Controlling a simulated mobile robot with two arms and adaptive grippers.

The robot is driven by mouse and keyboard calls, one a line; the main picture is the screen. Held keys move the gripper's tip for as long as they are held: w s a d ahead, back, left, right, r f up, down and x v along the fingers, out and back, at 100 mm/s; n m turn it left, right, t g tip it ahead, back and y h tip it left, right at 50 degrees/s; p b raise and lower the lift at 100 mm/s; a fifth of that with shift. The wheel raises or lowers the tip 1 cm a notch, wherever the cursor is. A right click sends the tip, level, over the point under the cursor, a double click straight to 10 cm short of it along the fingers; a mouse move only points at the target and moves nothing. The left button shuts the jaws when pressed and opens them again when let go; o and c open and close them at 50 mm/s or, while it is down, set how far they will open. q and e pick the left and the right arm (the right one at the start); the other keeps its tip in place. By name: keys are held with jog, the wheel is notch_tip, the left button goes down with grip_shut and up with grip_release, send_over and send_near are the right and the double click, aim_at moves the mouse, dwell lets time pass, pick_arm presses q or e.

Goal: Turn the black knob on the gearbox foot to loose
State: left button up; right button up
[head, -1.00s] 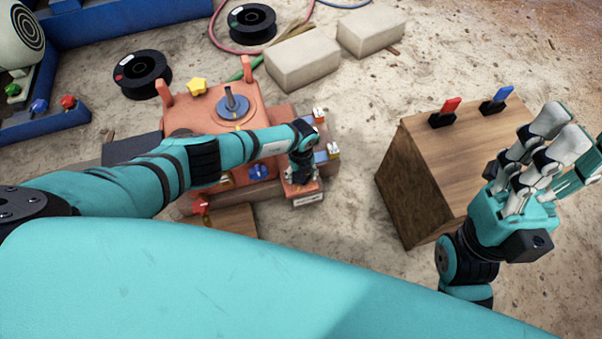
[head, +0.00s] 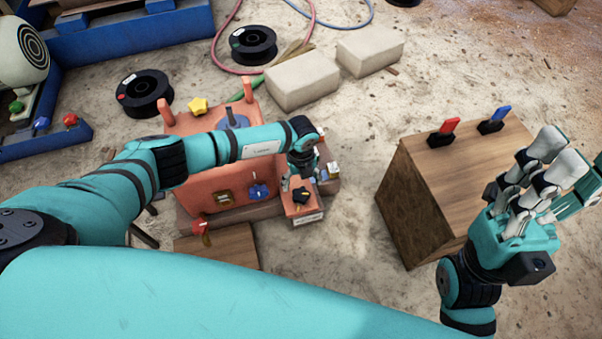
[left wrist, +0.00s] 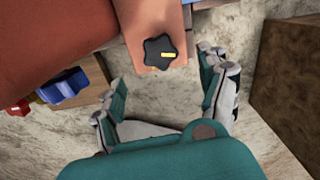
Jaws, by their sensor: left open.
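The black knob (head: 301,195) sits on the orange gearbox foot (head: 303,211), which has a white label on its front. In the left wrist view the knob (left wrist: 160,52) is star-shaped, and its yellow mark points right. My left gripper (head: 300,180) is just behind the knob in the head view, pointing down, open and empty. In the left wrist view its fingers (left wrist: 163,85) are spread wide, with the knob beyond and between them, not touched. My right gripper (head: 557,160) is open and empty at the right, its fingers pointing up.
The orange gearbox (head: 208,180) carries a blue knob (head: 259,192), a yellow knob (head: 198,105) and a red handle (head: 201,227). A wooden box (head: 440,180) with red and blue switches stands at the right. Pale blocks (head: 301,80) and black spools (head: 144,93) lie behind.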

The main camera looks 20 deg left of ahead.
pick_arm(q)
jog(key=shift+r, duration=1.75)
